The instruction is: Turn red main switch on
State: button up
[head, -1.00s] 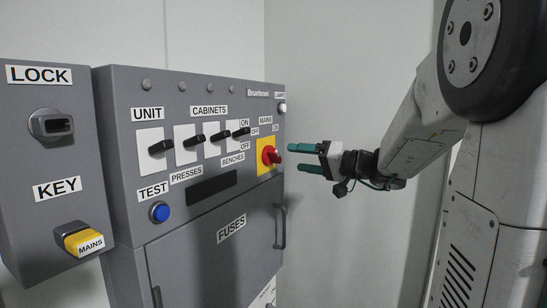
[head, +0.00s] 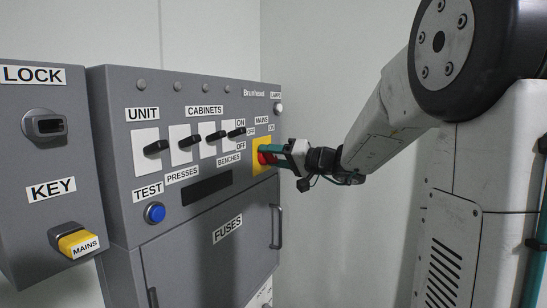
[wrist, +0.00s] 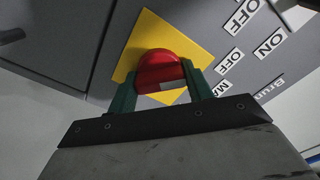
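The red main switch (wrist: 160,72) is a round knob on a yellow square plate (wrist: 140,46) under the MAINS label. In the head view the switch (head: 263,157) sits at the right side of the grey panel, partly covered by my gripper. My gripper (head: 272,154) has reached the switch from the right. In the wrist view my gripper (wrist: 157,85) has one green finger on each side of the knob, very close to it. The fingers are spread about as wide as before; firm contact is not visible. The knob's exact angle is hard to read.
Black cabinet switches (head: 190,142) stand left of the main switch. A blue TEST button (head: 155,213) and a yellow MAINS key (head: 77,243) are lower left. A door handle (head: 278,227) projects below the switch. A lamp (head: 279,109) is above it.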

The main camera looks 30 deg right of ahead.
jog(key=shift+m, duration=0.3)
jog(key=shift+c, duration=0.3)
jog(key=m, duration=0.3)
jog(key=shift+m, duration=0.3)
jog(key=m, duration=0.4)
jog(key=shift+m, duration=0.3)
jog(key=m, duration=0.9)
jog(key=shift+f, duration=0.1)
jog(key=o, duration=1)
